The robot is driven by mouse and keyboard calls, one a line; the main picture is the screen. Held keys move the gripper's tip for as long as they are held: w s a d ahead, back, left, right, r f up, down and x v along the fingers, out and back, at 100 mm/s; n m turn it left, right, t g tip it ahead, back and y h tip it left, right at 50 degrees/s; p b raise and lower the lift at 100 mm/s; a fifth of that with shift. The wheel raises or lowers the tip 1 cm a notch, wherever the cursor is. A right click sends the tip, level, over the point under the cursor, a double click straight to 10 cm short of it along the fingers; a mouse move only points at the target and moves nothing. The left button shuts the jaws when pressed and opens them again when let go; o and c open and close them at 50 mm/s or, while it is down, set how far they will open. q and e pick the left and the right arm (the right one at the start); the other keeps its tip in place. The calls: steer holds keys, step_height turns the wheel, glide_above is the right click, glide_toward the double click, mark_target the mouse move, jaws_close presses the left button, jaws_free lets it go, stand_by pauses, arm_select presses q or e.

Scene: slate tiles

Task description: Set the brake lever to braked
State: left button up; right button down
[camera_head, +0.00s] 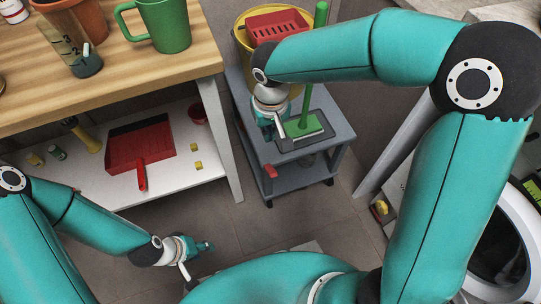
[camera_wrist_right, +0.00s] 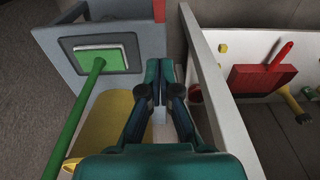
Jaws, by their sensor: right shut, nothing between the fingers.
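A grey cart (camera_head: 258,140) stands in the middle of the head view. A small red lever (camera_head: 270,171) sticks out at its near edge, and it also shows at the top of the right wrist view (camera_wrist_right: 159,10). It looks like the brake lever; its setting is unclear. My right gripper (camera_head: 268,128) is over the cart's left side, behind the lever and apart from it. In the right wrist view its fingers (camera_wrist_right: 166,70) are shut and empty, pointing towards the lever side. My left gripper (camera_head: 203,247) is low over the floor, left of the cart; its finger opening is too small to tell.
A green mop (camera_head: 306,124) stands on the cart, with a yellow bucket (camera_head: 242,36) and red wringer (camera_head: 277,24) behind. A wooden table (camera_head: 110,84) with a white lower shelf (camera_head: 180,176) is close on the left. Floor in front of the cart is clear.

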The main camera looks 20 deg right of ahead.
steer(key=shift+f, duration=0.1)
steer(key=b, duration=0.4)
glide_above(271, 170)
steer(key=w, duration=0.2)
step_height(271, 170, down, 10)
steer(key=shift+f, duration=0.25)
steer(key=shift+s+f+b, duration=0.65)
steer(key=shift+s+f, duration=0.1)
steer(key=shift+f, duration=0.1)
steer(key=shift+s+f, duration=0.4)
steer(key=shift+s, duration=0.05)
